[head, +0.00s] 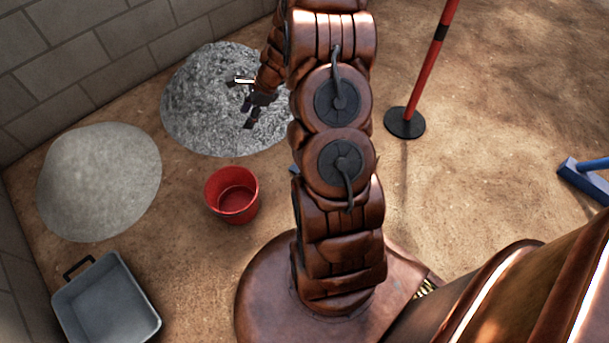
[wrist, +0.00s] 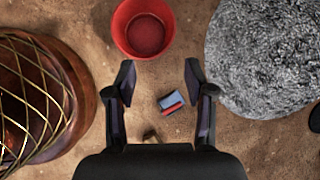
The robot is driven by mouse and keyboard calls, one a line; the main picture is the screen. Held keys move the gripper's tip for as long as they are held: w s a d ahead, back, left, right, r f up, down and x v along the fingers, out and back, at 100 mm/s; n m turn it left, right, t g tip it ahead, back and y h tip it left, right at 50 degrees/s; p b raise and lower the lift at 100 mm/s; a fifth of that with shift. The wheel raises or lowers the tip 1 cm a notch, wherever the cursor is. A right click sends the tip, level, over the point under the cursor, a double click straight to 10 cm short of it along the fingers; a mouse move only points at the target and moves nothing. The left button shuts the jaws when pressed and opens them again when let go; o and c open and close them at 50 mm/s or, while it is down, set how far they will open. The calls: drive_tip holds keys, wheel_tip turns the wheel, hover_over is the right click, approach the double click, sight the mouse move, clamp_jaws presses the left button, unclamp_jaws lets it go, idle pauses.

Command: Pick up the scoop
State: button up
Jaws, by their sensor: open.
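The scoop (wrist: 172,98), a small blue-grey piece with a red part, lies on the sandy ground in the wrist view. It shows between the two fingers, nearer the right one. A tan piece (wrist: 150,136) shows just above the gripper body; I cannot tell whether it belongs to the scoop. My gripper (wrist: 159,67) is open and empty, apart from the scoop. In the head view my gripper (head: 240,103) is over the grey gravel pile. There, a small blue bit (head: 295,170) at my arm's left edge may be the scoop, mostly hidden behind the arm.
A red bucket (head: 232,195) stands left of my arm. The gravel pile (head: 200,100) and a paler sand pile (head: 98,182) lie near the block wall. A grey tray (head: 108,303) is at lower left. A red post (head: 428,60) and a blue tool (head: 583,178) are at right.

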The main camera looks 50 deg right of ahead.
drive_tip(key=s+d+f+m+h+b, duration=0.1)
drive_tip(key=d+f, duration=0.5)
drive_tip(key=f, duration=0.6)
drive_tip(key=s+d+f+m+h+b, duration=0.1)
drive_tip(key=s+d+f+m+b, duration=0.3)
drive_tip(key=f, duration=0.8)
drive_tip(key=s+d+f+m+t+b, duration=0.1)
drive_tip(key=s+d+f+m+b, duration=0.1)
drive_tip(key=d+f+m+b, duration=0.4)
drive_tip(key=shift+s+d+f+m+h, duration=0.2)
drive_tip(key=shift+d+f, duration=0.4)
drive_tip(key=shift+f, duration=0.4)
drive_tip(key=shift+w+d+f+m+h, duration=0.1)
drive_tip(key=shift+d+f+m, duration=0.25)
drive_tip(key=shift+d+f, duration=0.45)
drive_tip(key=shift+s+d+f+m+h, duration=0.15)
drive_tip(key=shift+d+f+m, duration=0.2)
drive_tip(key=shift+f, duration=0.8)
drive_tip(key=shift+d+b+x, duration=0.2)
drive_tip(key=shift+b+x, duration=0.6)
drive_tip(key=shift+x, duration=0.5)
drive_tip(key=b+x, duration=0.1)
drive_tip(key=x, duration=0.2)
drive_tip(key=b+x, duration=0.1)
drive_tip(key=shift+s+d+f+b, duration=0.25)
drive_tip(key=shift+f+b, duration=0.1)
drive_tip(key=shift+f, duration=0.15)
drive_tip(key=shift+w+a+f, duration=0.1)
drive_tip(key=shift+w, duration=0.05)
clamp_jaws()
